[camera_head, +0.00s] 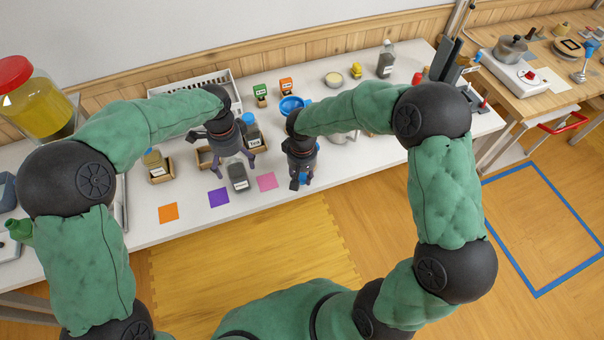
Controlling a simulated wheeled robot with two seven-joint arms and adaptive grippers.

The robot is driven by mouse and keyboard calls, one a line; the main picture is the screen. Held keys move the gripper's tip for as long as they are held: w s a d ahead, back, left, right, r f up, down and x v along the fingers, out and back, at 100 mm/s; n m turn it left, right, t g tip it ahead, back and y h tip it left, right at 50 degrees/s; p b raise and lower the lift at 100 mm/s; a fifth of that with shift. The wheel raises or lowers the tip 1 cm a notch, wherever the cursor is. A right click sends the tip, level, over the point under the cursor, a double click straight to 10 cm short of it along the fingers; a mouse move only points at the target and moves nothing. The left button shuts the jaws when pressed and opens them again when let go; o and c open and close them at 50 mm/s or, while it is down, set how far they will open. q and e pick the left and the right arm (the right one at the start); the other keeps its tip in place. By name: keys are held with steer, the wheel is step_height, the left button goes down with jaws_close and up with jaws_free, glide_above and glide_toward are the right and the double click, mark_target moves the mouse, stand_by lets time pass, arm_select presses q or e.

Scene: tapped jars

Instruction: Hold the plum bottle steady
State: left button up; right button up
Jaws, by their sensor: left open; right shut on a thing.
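A grey bottle with a white label (239,178) stands on the white table near its front edge, just behind the purple and pink squares. I cannot read its label, so I cannot tell for sure that it is the plum bottle. My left gripper (234,163) is open above and around the top of this bottle, fingers pointing down. I cannot tell whether they touch it. My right gripper (299,183) is to the right of the bottle, pointing down near the table's front edge. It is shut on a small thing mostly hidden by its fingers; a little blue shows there.
Orange (168,212), purple (218,197) and pink (267,181) squares lie along the front. A blue-capped bottle (253,134) stands behind my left gripper. A yellowish jar (154,162) is in a wooden holder at left. A blue bowl (291,105) sits farther back.

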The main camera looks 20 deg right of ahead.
arm_select(q)
step_height(320, 180, up, 6)
steer(key=shift+r, duration=0.1)
